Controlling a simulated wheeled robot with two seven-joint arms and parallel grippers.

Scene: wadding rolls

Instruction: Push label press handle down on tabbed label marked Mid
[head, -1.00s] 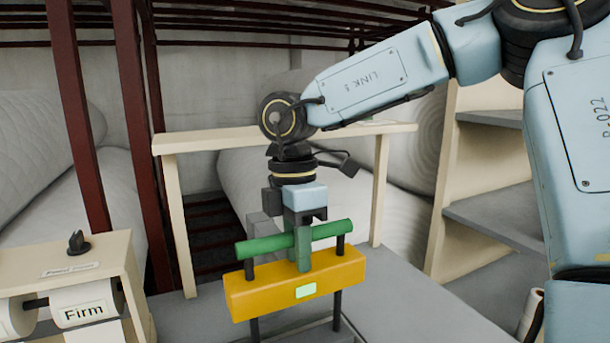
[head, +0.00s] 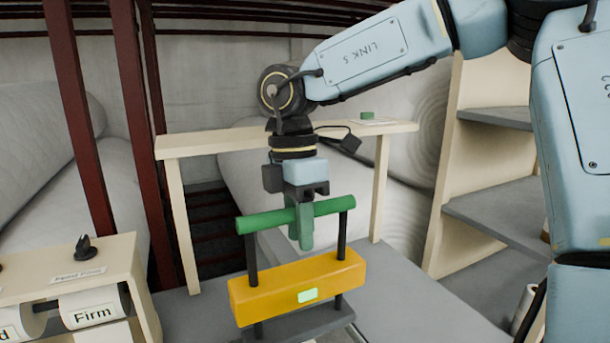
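The label press has a yellow body (head: 260,298) with a small pale green patch on its front. Its green bar handle (head: 258,221) stands raised above the body on two black posts. My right gripper (head: 301,232) reaches down from above at the middle of the handle. Its visible finger overlaps the bar and it appears shut on it; the far side is hidden. The tabbed label marked Mid cannot be made out. My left gripper is not in view.
A cream stand (head: 80,268) with a roll labelled Firm (head: 93,308) is at left. A cream table-like frame (head: 215,142) stands behind the press, with a small green item (head: 367,115) on top. Shelves (head: 490,205) are at right. Grey surface lies around the press.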

